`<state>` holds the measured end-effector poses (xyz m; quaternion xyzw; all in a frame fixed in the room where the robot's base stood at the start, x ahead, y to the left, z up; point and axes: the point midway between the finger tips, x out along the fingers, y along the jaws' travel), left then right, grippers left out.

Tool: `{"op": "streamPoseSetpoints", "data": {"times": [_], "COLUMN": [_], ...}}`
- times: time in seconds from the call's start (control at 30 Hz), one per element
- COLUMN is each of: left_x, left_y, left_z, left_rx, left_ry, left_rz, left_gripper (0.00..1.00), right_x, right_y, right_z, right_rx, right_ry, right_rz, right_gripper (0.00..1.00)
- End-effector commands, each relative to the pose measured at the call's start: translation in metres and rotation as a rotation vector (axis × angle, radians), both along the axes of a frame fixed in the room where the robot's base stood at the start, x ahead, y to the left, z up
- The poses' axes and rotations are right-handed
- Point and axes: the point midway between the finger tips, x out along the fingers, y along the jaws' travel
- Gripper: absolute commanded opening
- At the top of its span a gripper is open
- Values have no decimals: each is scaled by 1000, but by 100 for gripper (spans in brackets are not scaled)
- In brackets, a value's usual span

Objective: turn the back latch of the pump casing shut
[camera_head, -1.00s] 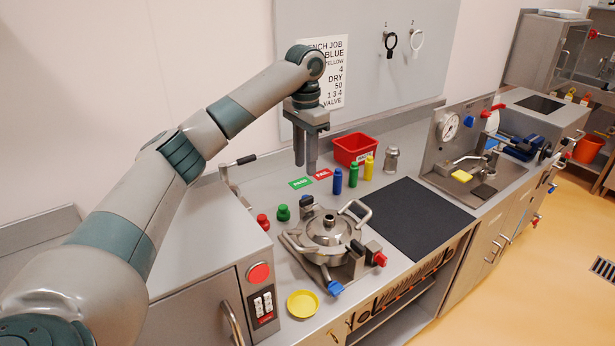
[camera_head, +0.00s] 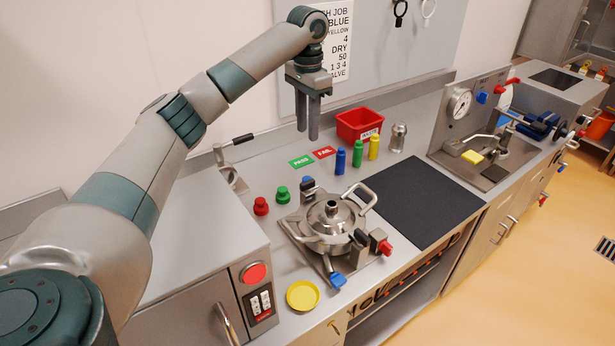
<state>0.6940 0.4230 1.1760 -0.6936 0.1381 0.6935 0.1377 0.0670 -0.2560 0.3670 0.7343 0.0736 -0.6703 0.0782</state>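The steel pump casing (camera_head: 325,228) sits on the bench with a round lid and looped side handles. A latch with a blue end (camera_head: 337,280) is at its front and one with a red end (camera_head: 384,247) at its right. At its back is a dark block with a blue top (camera_head: 307,182), partly behind the casing; I cannot tell how that latch is turned. My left gripper (camera_head: 307,136) hangs above the bench behind the casing, fingers pointing down, slightly apart and empty. It touches nothing. My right gripper is not in view.
Red (camera_head: 261,206) and green (camera_head: 283,194) knobs stand left of the casing. Blue (camera_head: 340,161), green and yellow bottles and a red bin (camera_head: 359,124) stand behind. A dark mat (camera_head: 415,201) lies clear at right. A yellow dish (camera_head: 302,295) lies in front.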

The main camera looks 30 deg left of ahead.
Motion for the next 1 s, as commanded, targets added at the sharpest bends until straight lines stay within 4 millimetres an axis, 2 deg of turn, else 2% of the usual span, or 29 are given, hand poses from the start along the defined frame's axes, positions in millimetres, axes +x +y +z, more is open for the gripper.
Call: {"op": "streamPoseSetpoints", "data": {"times": [0.27,1.0], "left_x": [-1,-1], "left_y": [0,0], "left_z": [-27,-151], "left_rx": [1,1], "left_ry": [4,4], "left_rz": [0,0], "left_gripper": [31,31], "right_x": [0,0], "right_y": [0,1], "right_z": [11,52], "right_rx": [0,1], "right_ry": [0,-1], "right_rz": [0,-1], "right_gripper": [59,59]}}
